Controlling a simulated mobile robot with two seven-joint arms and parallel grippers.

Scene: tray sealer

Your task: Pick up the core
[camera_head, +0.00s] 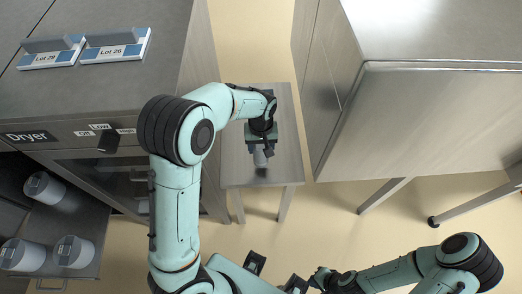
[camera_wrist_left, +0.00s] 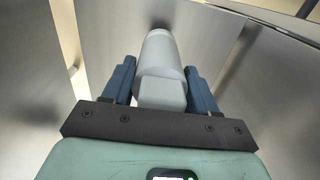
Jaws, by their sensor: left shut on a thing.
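The core (camera_head: 260,159) is a small light grey cylinder with a stepped, narrower end, over the small grey side table (camera_head: 234,172) in the head view. My left gripper (camera_head: 260,146) reaches down over that table and is shut on the core. In the left wrist view the core (camera_wrist_left: 163,62) lies between the two blue fingers of the left gripper (camera_wrist_left: 160,88), pointing away from the palm. I cannot tell whether the core touches the table top. My right arm is at the bottom right, and its gripper (camera_head: 318,279) is too unclear there to read its jaws.
A dryer cabinet (camera_head: 75,138) with lot 29 and lot 26 trays (camera_head: 115,46) on top stands at the left. Several grey canisters (camera_head: 73,252) sit on an open drawer below. A large steel cabinet (camera_head: 430,110) stands close at the right. Open floor (camera_head: 340,225) lies in front.

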